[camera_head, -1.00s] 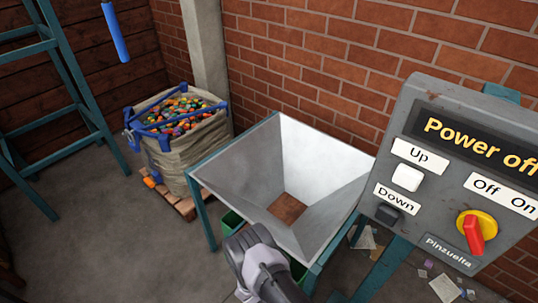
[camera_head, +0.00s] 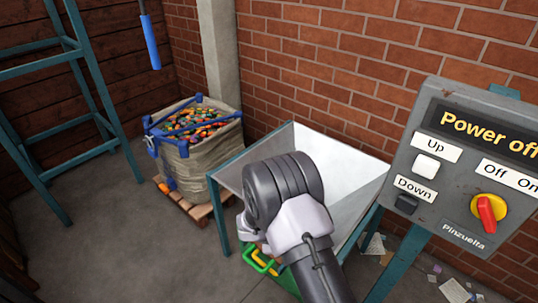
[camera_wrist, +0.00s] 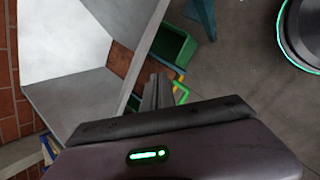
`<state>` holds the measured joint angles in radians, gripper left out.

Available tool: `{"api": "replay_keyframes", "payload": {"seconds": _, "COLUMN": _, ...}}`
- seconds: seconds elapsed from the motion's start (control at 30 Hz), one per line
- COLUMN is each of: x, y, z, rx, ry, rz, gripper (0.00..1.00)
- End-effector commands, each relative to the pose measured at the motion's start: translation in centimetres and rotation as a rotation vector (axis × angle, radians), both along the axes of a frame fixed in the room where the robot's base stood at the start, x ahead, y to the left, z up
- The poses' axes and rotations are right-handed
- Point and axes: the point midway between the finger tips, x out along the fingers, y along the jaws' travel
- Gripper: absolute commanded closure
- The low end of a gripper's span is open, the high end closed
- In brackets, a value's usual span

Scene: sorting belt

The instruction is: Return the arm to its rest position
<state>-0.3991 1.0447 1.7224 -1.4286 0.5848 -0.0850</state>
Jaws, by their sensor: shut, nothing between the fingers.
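My arm (camera_head: 295,205) rises from the bottom of the head view, its dark, rounded joint in front of the metal hopper (camera_head: 350,170). The fingers are not visible in that view. In the wrist view my gripper (camera_wrist: 157,92) has its two thin fingers together with nothing between them. It points towards the floor area beside the hopper (camera_wrist: 65,50), whose pale sloping walls fill the left. A green crate (camera_wrist: 176,48) and yellow and green rims or handles lie beyond the fingers.
A grey control panel (camera_head: 460,230) reading "Power off" stands at right, with a red-and-yellow switch (camera_head: 487,208). A bulk bag (camera_head: 200,155) of colourful pieces sits on a pallet (camera_head: 200,212). A blue-green frame (camera_head: 95,90) stands at left. Brick walls close off the back; floor at left is clear.

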Motion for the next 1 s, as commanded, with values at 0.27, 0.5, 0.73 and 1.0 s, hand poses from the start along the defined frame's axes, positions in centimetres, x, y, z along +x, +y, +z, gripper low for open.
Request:
{"api": "replay_keyframes", "payload": {"seconds": 0.27, "x": -7.7, "y": -8.7, "z": 26.3, "rx": 0.380, "ry": -0.266, "rz": -0.863, "gripper": 1.00}}
{"api": "replay_keyframes", "payload": {"seconds": 0.5, "x": -23.1, "y": -8.5, "z": 36.5, "rx": 0.902, "ry": -0.326, "rz": -1.485, "gripper": 1.00}}
{"api": "replay_keyframes", "payload": {"seconds": 0.73, "x": -28.6, "y": -5.8, "z": 38.0, "rx": 1.178, "ry": -0.283, "rz": -1.675, "gripper": 1.00}}
{"api": "replay_keyframes", "payload": {"seconds": 1.0, "x": -28.8, "y": -5.6, "z": 38.0, "rx": 1.188, "ry": -0.279, "rz": -1.682, "gripper": 1.00}}
